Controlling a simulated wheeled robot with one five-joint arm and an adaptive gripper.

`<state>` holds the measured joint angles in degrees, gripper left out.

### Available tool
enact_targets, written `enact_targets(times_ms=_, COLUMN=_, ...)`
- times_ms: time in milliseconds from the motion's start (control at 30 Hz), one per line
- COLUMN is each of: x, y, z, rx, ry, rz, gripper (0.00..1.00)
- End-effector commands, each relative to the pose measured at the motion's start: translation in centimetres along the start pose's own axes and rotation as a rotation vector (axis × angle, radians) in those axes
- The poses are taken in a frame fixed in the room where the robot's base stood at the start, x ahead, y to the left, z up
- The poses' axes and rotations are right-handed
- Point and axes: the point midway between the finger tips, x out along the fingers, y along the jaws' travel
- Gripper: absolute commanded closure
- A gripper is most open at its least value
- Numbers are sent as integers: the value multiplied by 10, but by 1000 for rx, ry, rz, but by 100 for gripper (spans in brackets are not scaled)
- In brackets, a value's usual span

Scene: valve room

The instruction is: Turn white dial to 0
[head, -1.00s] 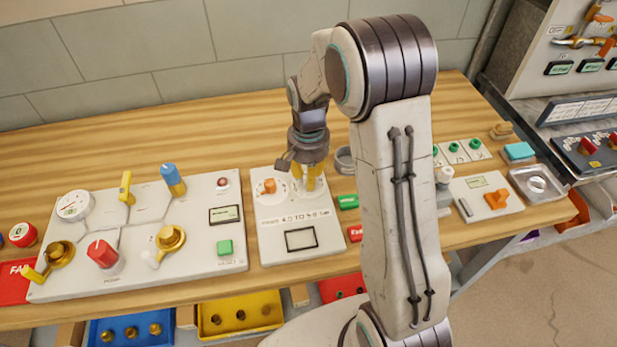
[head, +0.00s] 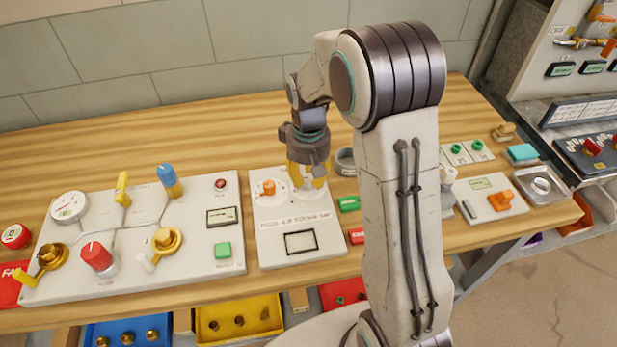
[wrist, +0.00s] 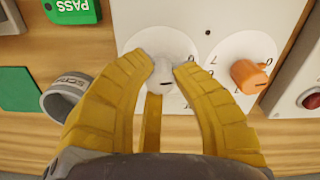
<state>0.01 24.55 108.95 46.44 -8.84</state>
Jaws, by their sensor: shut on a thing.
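The white dial (wrist: 165,82) shows between the yellow fingertips in the wrist view, on a round white scale plate. My gripper (wrist: 164,68) is shut on the white dial, with one finger on each side of it. In the head view my gripper (head: 306,184) points down over the right dial of the white panel (head: 268,218) and mostly hides the white dial. A dark pointer mark shows on the dial, but the number it points at cannot be read.
An orange dial (head: 268,187) sits close beside the white one on the same panel; it is also near in the wrist view (wrist: 250,76). A grey ring (head: 345,160) and a green PASS tag (head: 348,203) lie to the right. A larger valve panel (head: 140,225) stands to the left.

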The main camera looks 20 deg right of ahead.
Motion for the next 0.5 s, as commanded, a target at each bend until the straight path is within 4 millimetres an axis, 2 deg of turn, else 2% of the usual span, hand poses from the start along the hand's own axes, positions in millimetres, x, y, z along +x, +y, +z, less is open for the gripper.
enact_targets(times_ms=500, x=2, y=0, z=2, rx=-126, ry=-7, rz=-2, gripper=100)
